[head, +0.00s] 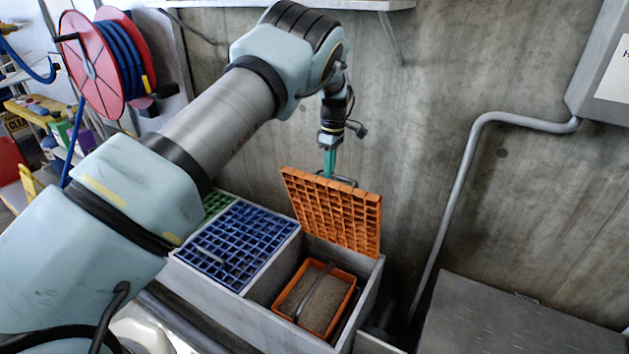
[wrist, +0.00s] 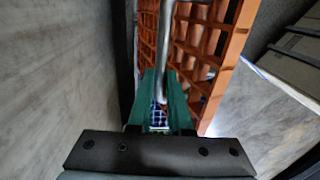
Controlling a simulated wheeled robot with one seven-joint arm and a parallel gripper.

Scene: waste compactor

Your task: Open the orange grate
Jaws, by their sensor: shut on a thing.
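The orange grate (head: 333,212) stands tilted up at the back edge of the grey box (head: 259,317). It is raised off its compartment, close to the concrete wall. My gripper (head: 329,170) is at the top of the grate, shut on its metal handle. In the wrist view, my gripper's green fingers (wrist: 165,105) close around the metal handle (wrist: 166,45), with the orange grate (wrist: 215,65) right beside them. The fingertips' exact contact is partly hidden. The open compartment below holds an orange bin (head: 322,325) with brown granular contents and a dark handle.
A blue grate (head: 238,243) lies flat on the box left of the open compartment, with part of a green grate (head: 216,203) beyond it. The concrete wall (head: 440,90) rises close behind. A grey pipe (head: 462,180) and a metal lid (head: 510,318) are at the right.

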